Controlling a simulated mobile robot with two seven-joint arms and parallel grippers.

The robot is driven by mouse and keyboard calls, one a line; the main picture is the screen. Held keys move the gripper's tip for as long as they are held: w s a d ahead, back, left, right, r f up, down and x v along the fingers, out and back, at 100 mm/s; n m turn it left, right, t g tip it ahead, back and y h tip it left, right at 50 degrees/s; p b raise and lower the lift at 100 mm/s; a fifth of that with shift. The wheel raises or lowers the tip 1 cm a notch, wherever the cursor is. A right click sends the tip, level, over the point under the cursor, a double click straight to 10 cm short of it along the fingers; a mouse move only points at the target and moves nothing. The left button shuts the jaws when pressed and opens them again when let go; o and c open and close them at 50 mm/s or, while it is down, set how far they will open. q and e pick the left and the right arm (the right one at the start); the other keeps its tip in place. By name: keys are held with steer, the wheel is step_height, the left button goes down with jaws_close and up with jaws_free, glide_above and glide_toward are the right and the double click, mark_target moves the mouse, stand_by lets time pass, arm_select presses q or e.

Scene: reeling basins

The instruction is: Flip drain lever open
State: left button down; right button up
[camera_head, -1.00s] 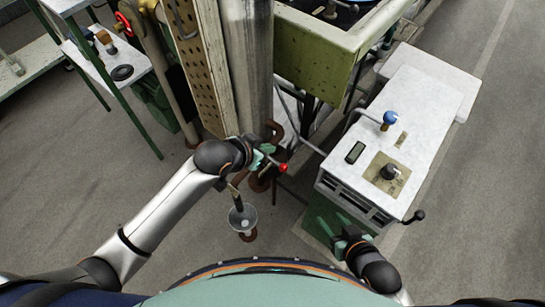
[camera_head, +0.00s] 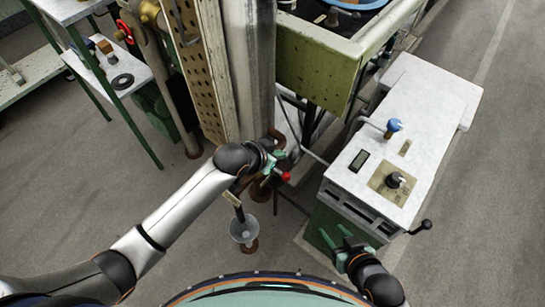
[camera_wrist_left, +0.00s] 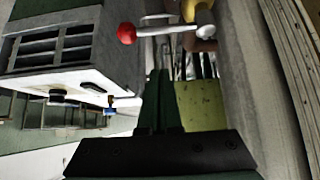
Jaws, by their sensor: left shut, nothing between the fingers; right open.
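The drain lever has a red knob (camera_head: 286,176) at the end of a short rod, beside the pipework at the foot of the metal column. In the left wrist view the red knob (camera_wrist_left: 126,33) and its pale rod (camera_wrist_left: 165,30) run sideways to a brass-coloured fitting (camera_wrist_left: 197,12). My left gripper (camera_head: 278,157) is shut and empty, close to the knob. In the wrist view its fingers (camera_wrist_left: 160,98) appear below the rod; contact cannot be told. My right gripper (camera_head: 342,243) is open and empty, in front of the control cabinet.
The white-topped control cabinet (camera_head: 425,110) with a blue knob (camera_head: 393,125) stands at the right. The metal column (camera_head: 249,60) and green basin (camera_head: 318,65) are behind the lever. A funnel (camera_head: 243,231) sits below my left wrist. A small bench (camera_head: 112,67) is at the left.

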arm_select(q)
steer(key=b+x, duration=0.2)
steer(key=x, duration=0.4)
steer(key=shift+s+a+f+p, duration=0.1)
steer(key=shift+s+a+p, duration=0.15)
steer(key=shift+s+a, duration=0.55)
steer(key=shift+s+a+p, duration=0.2)
steer(key=shift+s+a, duration=0.35)
steer(key=shift+s, duration=0.5)
